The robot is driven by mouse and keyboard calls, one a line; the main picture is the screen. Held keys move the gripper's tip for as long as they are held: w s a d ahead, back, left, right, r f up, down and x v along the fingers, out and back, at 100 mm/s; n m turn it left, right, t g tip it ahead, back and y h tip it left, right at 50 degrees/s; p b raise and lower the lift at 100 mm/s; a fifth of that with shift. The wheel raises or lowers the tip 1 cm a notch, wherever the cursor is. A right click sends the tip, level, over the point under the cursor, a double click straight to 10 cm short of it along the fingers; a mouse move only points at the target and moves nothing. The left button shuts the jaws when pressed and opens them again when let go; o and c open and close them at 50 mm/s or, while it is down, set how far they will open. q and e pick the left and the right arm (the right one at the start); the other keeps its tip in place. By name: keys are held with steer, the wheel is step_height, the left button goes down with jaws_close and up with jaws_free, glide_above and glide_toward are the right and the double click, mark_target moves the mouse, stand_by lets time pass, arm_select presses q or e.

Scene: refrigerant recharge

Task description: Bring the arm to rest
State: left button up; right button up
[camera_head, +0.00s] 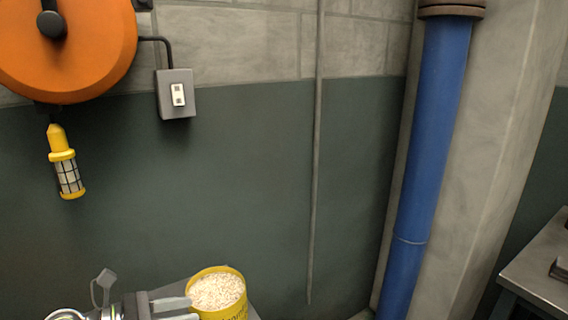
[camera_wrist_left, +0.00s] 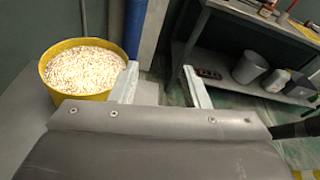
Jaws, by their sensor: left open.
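My left gripper (camera_head: 178,310) shows at the bottom of the head view, close to the left side of a yellow bucket (camera_head: 241,300) filled with pale granules. In the left wrist view my left gripper (camera_wrist_left: 160,78) has its two light fingers apart, with nothing between them. The yellow bucket (camera_wrist_left: 52,84) stands beside the left finger there; whether they touch I cannot tell. My right gripper is not in view.
An orange reel (camera_head: 75,65) with a hanging yellow caged lamp (camera_head: 66,172) is on the left wall. A blue pipe (camera_head: 432,140) runs down at right. A metal bench (camera_head: 545,280) stands far right; its lower shelf holds a grey bin (camera_wrist_left: 250,67) in the wrist view.

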arm_select(q)
steer(key=s+a+r+n+t+y, duration=0.1)
steer(key=a+r+n+t+y, duration=0.2)
steer(key=n+t, duration=0.55)
steer(key=s+a+r+n+t+y, duration=0.1)
steer(key=a+r+n+t+y, duration=0.4)
steer(key=n, duration=0.7)
steer(key=s+a+f+n+g+y, duration=0.2)
steer(key=s+a+f+n+y, duration=0.15)
steer(key=f+n+y, duration=0.4)
steer(key=s+a+f+n+g+y, duration=0.3)
steer(key=a+f+n+y, duration=0.15)
steer(key=n, duration=0.65)
steer(key=s+d+f+n+g+h, duration=0.35)
steer(key=s+f+g, duration=0.35)
steer(key=s, duration=0.4)
steer(key=s+d+f+n+g+h, duration=0.2)
steer(key=s+d+f+n+g, duration=0.15)
steer(key=s+f+g, duration=0.45)
step_height(320, 180, down, 23)
steer(key=s+a+t+p, duration=0.2)
steer(key=a+p, duration=0.1)
steer(key=s+d+f+g+p, duration=0.1)
steer(key=s+f, duration=1.2)
steer(key=s, duration=0.1)
steer(key=shift+s+d+f+n+g+p, duration=0.15)
steer(key=shift+s+d+n+g+p, duration=0.15)
steer(key=shift+s+d+n+g, duration=0.1)
